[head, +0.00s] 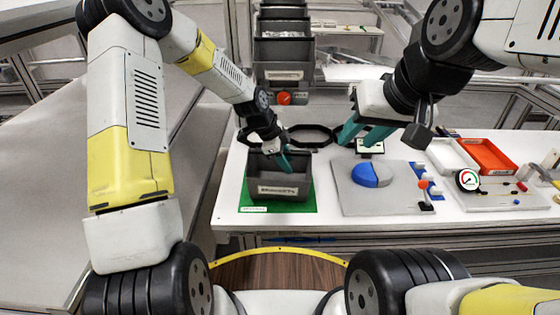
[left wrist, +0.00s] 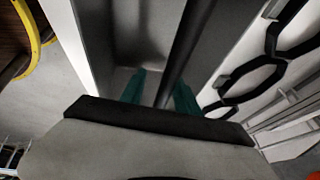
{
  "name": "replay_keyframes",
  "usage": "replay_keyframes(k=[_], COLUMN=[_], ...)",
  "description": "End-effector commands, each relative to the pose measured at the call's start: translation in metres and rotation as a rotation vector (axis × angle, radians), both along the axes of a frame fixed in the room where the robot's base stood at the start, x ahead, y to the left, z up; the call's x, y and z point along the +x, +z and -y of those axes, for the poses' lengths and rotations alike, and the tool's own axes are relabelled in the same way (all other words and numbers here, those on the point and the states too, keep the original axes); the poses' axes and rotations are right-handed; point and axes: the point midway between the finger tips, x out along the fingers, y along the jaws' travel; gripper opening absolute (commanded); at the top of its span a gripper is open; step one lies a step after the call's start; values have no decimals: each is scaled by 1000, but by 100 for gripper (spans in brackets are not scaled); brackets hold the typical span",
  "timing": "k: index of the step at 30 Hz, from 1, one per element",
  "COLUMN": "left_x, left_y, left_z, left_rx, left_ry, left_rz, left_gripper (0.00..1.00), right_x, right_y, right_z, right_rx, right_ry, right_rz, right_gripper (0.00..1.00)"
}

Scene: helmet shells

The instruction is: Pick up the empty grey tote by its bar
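The grey tote (head: 278,192), with a printed label on its front, stands on a green mat (head: 309,206) at the left of the white table. Its visible inside looks empty. My left gripper (head: 285,161) is at the top of the tote, fingers pointing down. In the left wrist view its two teal fingers (left wrist: 158,92) stand apart, one on each side of a dark bar (left wrist: 190,50). A small gap seems to show between the left finger and the bar. My right gripper (head: 364,135) is open and empty above the table, right of the tote.
Black ring-shaped frames (head: 312,135) lie behind the tote. A white tray (head: 450,156), a red tray (head: 488,156) and a dial gauge (head: 467,180) are farther right. Stacked grey bins (head: 284,48) stand behind.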

Motion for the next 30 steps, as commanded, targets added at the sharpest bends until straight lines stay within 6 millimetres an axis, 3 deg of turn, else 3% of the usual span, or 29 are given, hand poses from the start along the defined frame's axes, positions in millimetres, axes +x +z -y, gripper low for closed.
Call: replay_keyframes(k=[1, 7, 30], left_x=[0, 0, 0], left_y=[0, 0, 0], left_z=[0, 0, 0], left_rx=[0, 0, 0], left_ry=[0, 0, 0], left_rz=[0, 0, 0], left_gripper=[38, 0, 0], right_x=[0, 0, 0], right_y=[0, 0, 0], right_z=[0, 0, 0], right_rx=[0, 0, 0], right_ry=[0, 0, 0], right_rz=[0, 0, 0], right_gripper=[36, 36, 36])
